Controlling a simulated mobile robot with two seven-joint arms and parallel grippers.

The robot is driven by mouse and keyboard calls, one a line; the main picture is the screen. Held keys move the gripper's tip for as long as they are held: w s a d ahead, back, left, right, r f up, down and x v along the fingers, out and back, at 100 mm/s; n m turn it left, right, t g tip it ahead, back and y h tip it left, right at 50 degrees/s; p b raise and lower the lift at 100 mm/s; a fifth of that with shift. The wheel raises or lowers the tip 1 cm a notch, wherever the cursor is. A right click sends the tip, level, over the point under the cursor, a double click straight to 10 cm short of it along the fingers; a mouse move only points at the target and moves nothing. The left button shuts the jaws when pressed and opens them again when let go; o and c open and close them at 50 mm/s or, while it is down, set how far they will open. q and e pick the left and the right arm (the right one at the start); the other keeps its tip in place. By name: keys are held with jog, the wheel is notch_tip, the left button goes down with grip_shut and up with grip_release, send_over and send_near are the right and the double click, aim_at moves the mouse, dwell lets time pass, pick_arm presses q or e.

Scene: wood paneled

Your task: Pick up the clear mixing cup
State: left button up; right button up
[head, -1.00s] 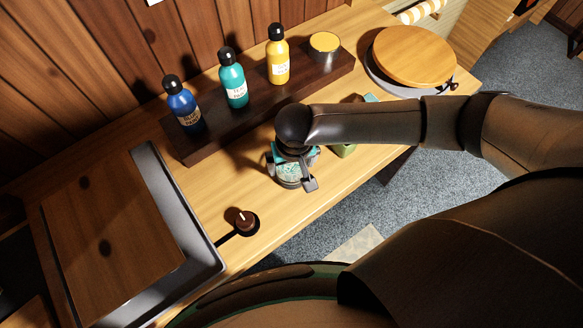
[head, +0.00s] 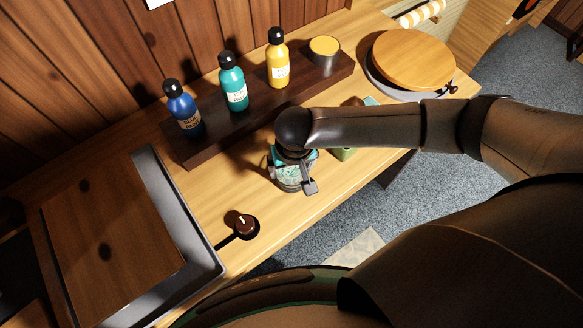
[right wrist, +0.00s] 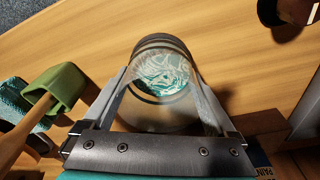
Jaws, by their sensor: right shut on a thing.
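The clear mixing cup (right wrist: 160,85) is a see-through cylinder with swirled teal and white contents at its bottom. My right gripper (right wrist: 162,92) has a finger on each side of it and is shut on it. In the head view the cup (head: 290,180) is partly hidden under my right gripper (head: 295,172) and wrist, above the wooden counter. I cannot tell whether the cup is clear of the counter. My left gripper is not in view.
Blue (head: 184,108), teal (head: 233,82) and yellow (head: 278,58) paint bottles and a yellow-topped tin (head: 325,50) stand on a dark shelf (head: 270,103). A green-headed tool (right wrist: 62,84) lies beside the cup. A dark knob (head: 246,223) is at the counter's front. A round wooden turntable (head: 414,56) is back right.

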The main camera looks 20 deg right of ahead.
notch_tip(320, 180, up, 20)
jog(key=p, duration=0.3)
